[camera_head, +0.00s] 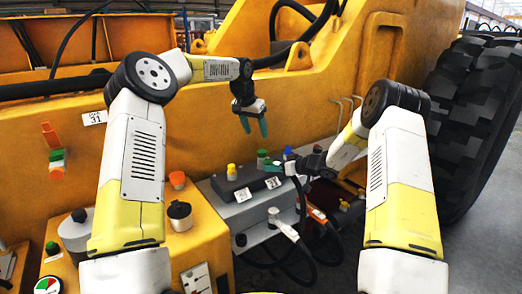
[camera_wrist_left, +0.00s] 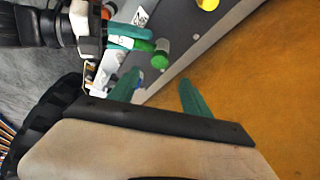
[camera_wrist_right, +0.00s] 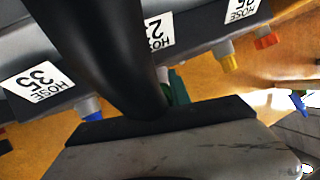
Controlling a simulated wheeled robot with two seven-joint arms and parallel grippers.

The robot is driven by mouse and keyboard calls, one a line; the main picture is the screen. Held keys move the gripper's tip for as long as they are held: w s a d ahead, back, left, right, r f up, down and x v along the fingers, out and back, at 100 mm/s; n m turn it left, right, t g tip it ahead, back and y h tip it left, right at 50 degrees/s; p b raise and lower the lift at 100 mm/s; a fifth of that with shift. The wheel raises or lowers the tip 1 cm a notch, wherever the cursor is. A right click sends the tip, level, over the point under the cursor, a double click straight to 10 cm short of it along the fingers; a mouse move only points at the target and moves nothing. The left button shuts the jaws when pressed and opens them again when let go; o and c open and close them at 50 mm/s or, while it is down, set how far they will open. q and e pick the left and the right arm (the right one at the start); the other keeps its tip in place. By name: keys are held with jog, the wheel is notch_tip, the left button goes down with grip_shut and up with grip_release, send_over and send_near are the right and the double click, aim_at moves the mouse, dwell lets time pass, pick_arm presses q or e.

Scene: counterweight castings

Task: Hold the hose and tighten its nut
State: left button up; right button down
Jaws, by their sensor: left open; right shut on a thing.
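The black hose (camera_head: 301,198) rises in a loop beside the grey valve block (camera_head: 228,212). In the right wrist view the hose (camera_wrist_right: 105,50) runs down into my right gripper (camera_wrist_right: 172,98). My right gripper, green-tipped in the head view (camera_head: 279,168), is shut on the hose near the block's top. A green fitting (camera_head: 262,157) is close to it; it also shows in the left wrist view (camera_wrist_left: 160,55). I cannot tell whether the hose end touches it or which part is the nut. My left gripper (camera_head: 254,127) is open and empty above the block; its spread fingers show in its wrist view (camera_wrist_left: 160,92).
A yellow fitting (camera_head: 231,172) and a blue one (camera_head: 287,152) flank the green. Hose labels (camera_wrist_right: 36,80) mark the block. The yellow machine wall (camera_head: 180,110) stands behind, a large tyre (camera_head: 470,120) at right.

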aim_at(262, 151)
pick_arm(q)
jog(key=x, duration=1)
jog(key=shift+f, duration=0.25)
grip_shut()
